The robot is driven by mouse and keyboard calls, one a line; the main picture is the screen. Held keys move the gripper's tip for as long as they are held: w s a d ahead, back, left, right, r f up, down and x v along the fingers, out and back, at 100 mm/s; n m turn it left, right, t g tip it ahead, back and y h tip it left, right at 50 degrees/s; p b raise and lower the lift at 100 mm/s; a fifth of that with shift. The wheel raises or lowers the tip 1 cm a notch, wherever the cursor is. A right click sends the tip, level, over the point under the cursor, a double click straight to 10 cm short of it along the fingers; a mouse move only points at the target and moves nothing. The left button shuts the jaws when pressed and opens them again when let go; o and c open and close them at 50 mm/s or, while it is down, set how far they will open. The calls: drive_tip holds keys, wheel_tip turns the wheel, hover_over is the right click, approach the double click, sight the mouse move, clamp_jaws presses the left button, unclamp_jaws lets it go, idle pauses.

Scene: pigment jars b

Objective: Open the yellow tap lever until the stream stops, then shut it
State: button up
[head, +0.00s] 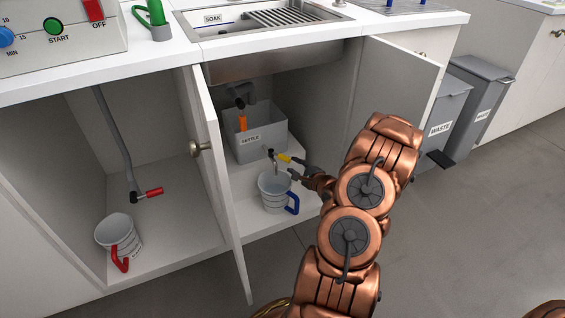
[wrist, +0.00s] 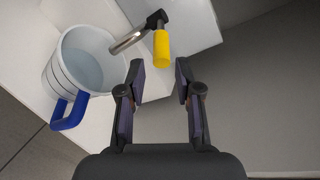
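The yellow tap lever (head: 284,158) sits on a small tap on the front of the grey settle bin (head: 262,145), in the cupboard under the sink. In the wrist view the lever (wrist: 161,47) lies just beyond the fingertips, between their lines. My gripper (wrist: 160,80) is open and empty, apart from the lever; it also shows in the head view (head: 302,172). A white jug with a blue handle (head: 272,190) stands below the spout. The wrist view shows the jug (wrist: 90,62) with pale liquid inside. I cannot make out a stream at the spout.
An open door with a round knob (head: 200,149) stands left of the bin, and another open door (head: 396,85) stands right. A red lever (head: 153,191) and a jug with a red handle (head: 115,232) are in the left cupboard.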

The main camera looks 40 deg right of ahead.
sight(288, 161)
drive_tip(key=b+x, duration=0.2)
drive_tip(key=x, duration=0.4)
drive_tip(key=shift+s+f, duration=0.1)
drive_tip(key=shift+f, duration=0.05)
drive_tip(key=shift+x, duration=0.8)
clamp_jaws()
